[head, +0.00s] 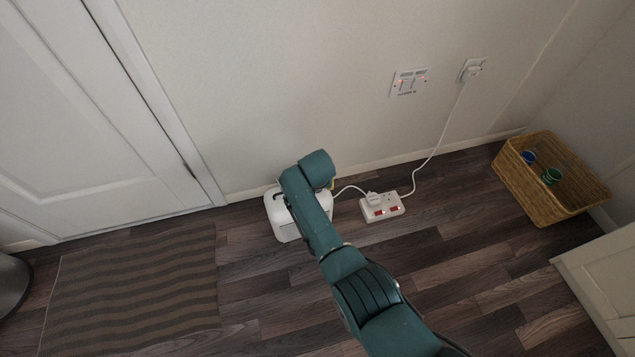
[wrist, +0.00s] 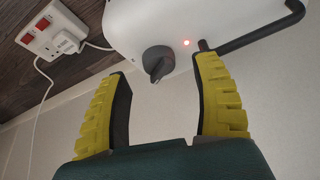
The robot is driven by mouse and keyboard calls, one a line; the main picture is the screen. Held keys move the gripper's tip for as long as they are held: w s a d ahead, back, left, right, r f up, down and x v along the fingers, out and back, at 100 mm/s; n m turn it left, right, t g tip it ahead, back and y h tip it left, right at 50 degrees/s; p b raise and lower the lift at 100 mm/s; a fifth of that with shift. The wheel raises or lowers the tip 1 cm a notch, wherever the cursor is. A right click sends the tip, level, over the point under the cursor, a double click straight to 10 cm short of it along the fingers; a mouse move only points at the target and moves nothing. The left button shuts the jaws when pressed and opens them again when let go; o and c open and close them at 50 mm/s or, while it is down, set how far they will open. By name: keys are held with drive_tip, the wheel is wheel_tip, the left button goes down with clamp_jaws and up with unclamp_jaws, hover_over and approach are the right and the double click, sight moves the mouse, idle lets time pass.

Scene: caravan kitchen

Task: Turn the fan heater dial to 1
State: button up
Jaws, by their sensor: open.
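The white fan heater (head: 283,222) stands on the floor by the wall in the head view, partly hidden behind my arm. In the wrist view the heater body (wrist: 135,30) is at the top, with a dark grey dial (wrist: 158,62) and a lit red light beside it. The dial has a pointed grip; its markings cannot be read. My gripper (wrist: 163,75) is open with yellow-backed fingers, one on each side of the dial and apart from it. The right fingertip is close to the dark handle bar (wrist: 262,35).
A white extension block (head: 382,207) with red switches lies right of the heater, cabled to a wall socket (head: 473,69). A wicker basket (head: 550,180) stands at the right. A striped mat (head: 135,285) lies at left. Floor between block and basket is clear.

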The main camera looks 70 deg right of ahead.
drive_tip(key=v, duration=0.5)
drive_tip(key=shift+s, duration=0.15)
idle(0.3)
